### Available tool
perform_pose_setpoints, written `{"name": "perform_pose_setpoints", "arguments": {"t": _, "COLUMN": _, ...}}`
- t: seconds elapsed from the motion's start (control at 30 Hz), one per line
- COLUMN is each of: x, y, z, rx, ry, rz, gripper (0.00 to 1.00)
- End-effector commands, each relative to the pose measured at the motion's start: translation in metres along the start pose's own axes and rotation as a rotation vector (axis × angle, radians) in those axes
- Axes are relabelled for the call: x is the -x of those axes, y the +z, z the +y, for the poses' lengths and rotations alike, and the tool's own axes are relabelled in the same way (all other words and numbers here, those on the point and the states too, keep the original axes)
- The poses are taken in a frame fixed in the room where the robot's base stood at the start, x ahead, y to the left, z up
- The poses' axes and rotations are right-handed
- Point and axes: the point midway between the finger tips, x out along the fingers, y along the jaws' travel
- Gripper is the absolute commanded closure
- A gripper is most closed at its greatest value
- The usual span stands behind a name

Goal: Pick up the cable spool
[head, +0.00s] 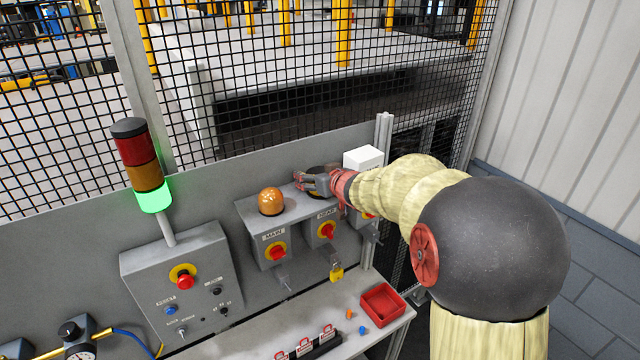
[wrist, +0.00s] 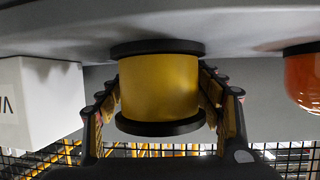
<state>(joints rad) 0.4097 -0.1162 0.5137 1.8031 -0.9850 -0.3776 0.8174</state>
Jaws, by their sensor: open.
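The cable spool (wrist: 160,85) is yellow with black flanges at both ends and fills the middle of the wrist view. In the head view only its dark flange (head: 322,169) shows on top of the grey box housing, mostly hidden by my gripper (head: 311,182). In the wrist view the fingers of my gripper (wrist: 163,100) stand one on each side of the spool's yellow middle. The gripper is open; the fingers are close to the spool, and I cannot tell whether either touches it.
An orange dome lamp (head: 271,201) stands left of the spool, and a white box (head: 363,158) stands right of it. Mesh fencing (head: 300,100) rises behind. Below are switch boxes, a yellow padlock (head: 336,272) and a red tray (head: 382,304) on a shelf.

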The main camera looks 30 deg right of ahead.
Motion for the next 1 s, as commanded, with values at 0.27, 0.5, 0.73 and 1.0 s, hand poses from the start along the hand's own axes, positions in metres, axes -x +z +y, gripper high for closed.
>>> {"name": "perform_pose_setpoints", "arguments": {"t": 0.27, "x": -0.0011, "y": -0.0005, "z": 0.0000, "rx": 0.001, "ry": 0.000, "rz": 0.001, "gripper": 0.36}}
{"name": "perform_pose_setpoints", "arguments": {"t": 0.5, "x": -0.0009, "y": -0.0004, "z": 0.0000, "rx": 0.001, "ry": 0.000, "rz": 0.000, "gripper": 0.50}}
{"name": "perform_pose_setpoints", "arguments": {"t": 0.73, "x": -0.0009, "y": -0.0005, "z": 0.0000, "rx": 0.001, "ry": 0.000, "rz": 0.000, "gripper": 0.63}}
{"name": "perform_pose_setpoints", "arguments": {"t": 1.0, "x": -0.0009, "y": -0.0005, "z": 0.0000, "rx": 0.001, "ry": 0.000, "rz": 0.001, "gripper": 0.78}}
